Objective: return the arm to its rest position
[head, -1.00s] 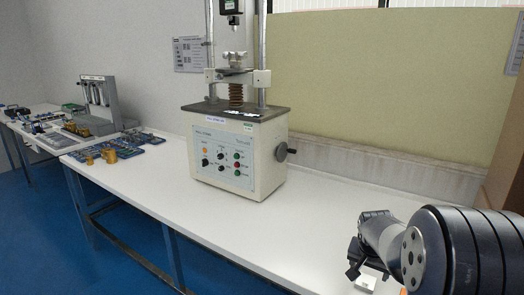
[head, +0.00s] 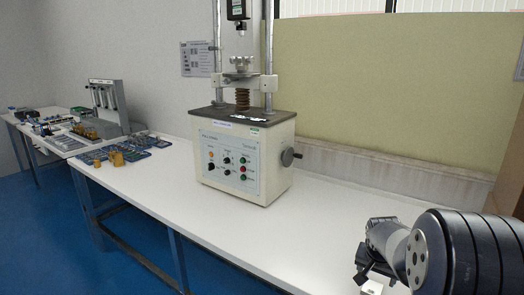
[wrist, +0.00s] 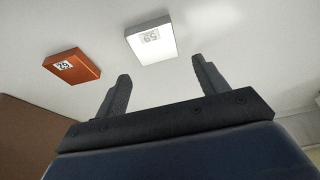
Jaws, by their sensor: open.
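My arm with my gripper (head: 366,268) is at the lower right of the head view, low over the white bench. In the wrist view my gripper (wrist: 161,68) has its two dark fingers wide apart, with nothing held between them. A white block (wrist: 151,40) with a printed number lies on the bench beyond the fingertips, apart from them. The white block (head: 372,287) shows partly beside my gripper in the head view. An orange block (wrist: 73,66) with a number label lies to its left in the wrist view.
A hardness tester (head: 243,160) with two columns and a side knob stands mid-bench. Blue trays with brass weights (head: 117,158) lie at the bench's left end; another instrument (head: 110,105) stands behind. The white bench (head: 300,225) is clear between tester and arm. A wall stands behind.

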